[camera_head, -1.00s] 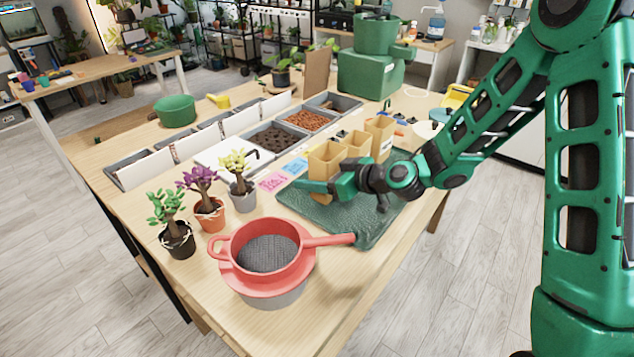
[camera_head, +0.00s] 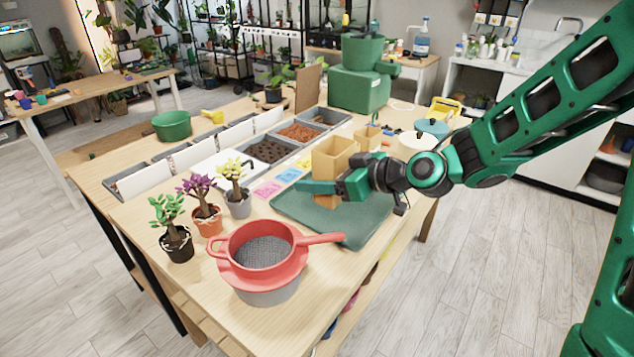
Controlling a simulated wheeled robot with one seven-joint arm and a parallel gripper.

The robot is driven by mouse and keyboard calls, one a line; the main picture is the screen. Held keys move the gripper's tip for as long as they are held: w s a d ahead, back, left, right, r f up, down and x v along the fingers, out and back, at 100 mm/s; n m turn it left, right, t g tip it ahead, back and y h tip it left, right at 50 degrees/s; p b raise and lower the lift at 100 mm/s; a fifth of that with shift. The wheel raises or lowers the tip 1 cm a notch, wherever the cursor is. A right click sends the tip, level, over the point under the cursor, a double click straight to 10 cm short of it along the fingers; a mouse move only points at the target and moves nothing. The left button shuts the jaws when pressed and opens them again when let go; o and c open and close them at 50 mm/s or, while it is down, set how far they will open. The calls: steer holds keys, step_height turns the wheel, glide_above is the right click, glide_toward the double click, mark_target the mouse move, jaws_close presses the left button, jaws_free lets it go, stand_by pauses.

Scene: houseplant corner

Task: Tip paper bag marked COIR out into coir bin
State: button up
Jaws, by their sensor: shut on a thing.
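My gripper (camera_head: 322,188) is shut on a tan paper bag (camera_head: 333,156) and holds it upright over the green mat (camera_head: 290,207). The fingers cross the bag low down, and a little of it shows beneath them. Another tan bag (camera_head: 368,138) stands behind it, partly hidden. I cannot read a COIR mark on either bag. Grey bins run along the table to the left: one with dark brown material (camera_head: 267,150), one with reddish-brown material (camera_head: 298,132), and one farther back (camera_head: 325,117). I cannot tell which is the coir bin.
A red sieve (camera_head: 262,250) sits on a pot at the front. Three small potted plants, including a purple one (camera_head: 207,210), stand left of the mat. Coloured cards (camera_head: 267,188) lie between the bins and mat. A green machine (camera_head: 360,85) stands at the back.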

mark_target(324, 145)
steer(key=shift+d+r, duration=0.1)
steer(key=shift+r, duration=3.75)
